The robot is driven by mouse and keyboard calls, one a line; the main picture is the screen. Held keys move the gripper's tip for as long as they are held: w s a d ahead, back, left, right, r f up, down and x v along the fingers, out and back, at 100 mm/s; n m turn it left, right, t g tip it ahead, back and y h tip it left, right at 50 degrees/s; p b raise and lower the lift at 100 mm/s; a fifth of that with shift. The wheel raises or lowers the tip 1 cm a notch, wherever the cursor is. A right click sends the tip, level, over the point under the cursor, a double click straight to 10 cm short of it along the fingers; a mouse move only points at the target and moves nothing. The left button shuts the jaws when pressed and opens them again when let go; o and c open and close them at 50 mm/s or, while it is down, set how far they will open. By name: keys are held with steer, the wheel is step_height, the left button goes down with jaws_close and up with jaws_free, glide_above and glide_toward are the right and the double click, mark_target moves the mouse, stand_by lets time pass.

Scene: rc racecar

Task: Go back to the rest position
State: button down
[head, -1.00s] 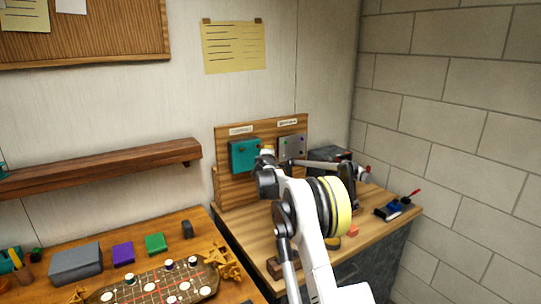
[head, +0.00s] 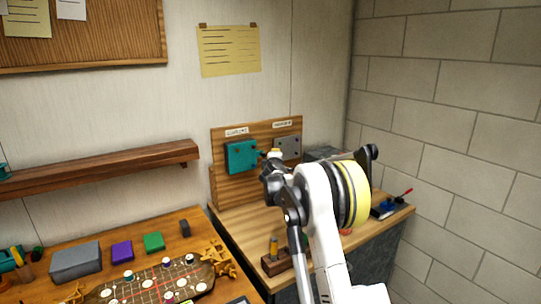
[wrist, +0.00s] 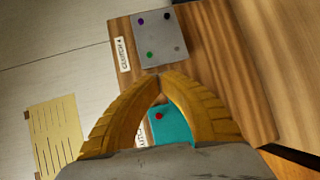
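My gripper (wrist: 161,76) shows in the wrist view with its two yellow-brown fingers meeting at the tips, and nothing is held between them. Beyond the fingers is an upright wooden board (head: 235,186) carrying a teal panel (head: 241,156) and a grey panel (head: 288,148). The teal panel (wrist: 176,126) shows partly behind the fingers, with a red dot on it. The grey panel (wrist: 160,38) has coloured dots. In the head view my arm reaches over the right bench, and its folded end hides part of the board and bench.
The wooden bench (head: 240,225) holds a small wooden block with a tool (head: 274,248) and a blue item (head: 384,208) at the right. A left table holds a game board (head: 150,284) and coloured blocks. A wall shelf (head: 100,167) juts out at left. A brick wall closes the right.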

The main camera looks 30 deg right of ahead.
steer(key=s, duration=0.5)
steer(key=shift+s+d+r+p, duration=0.1)
steer(key=shift+s+r+p, duration=0.1)
steer(key=shift+p, duration=0.2)
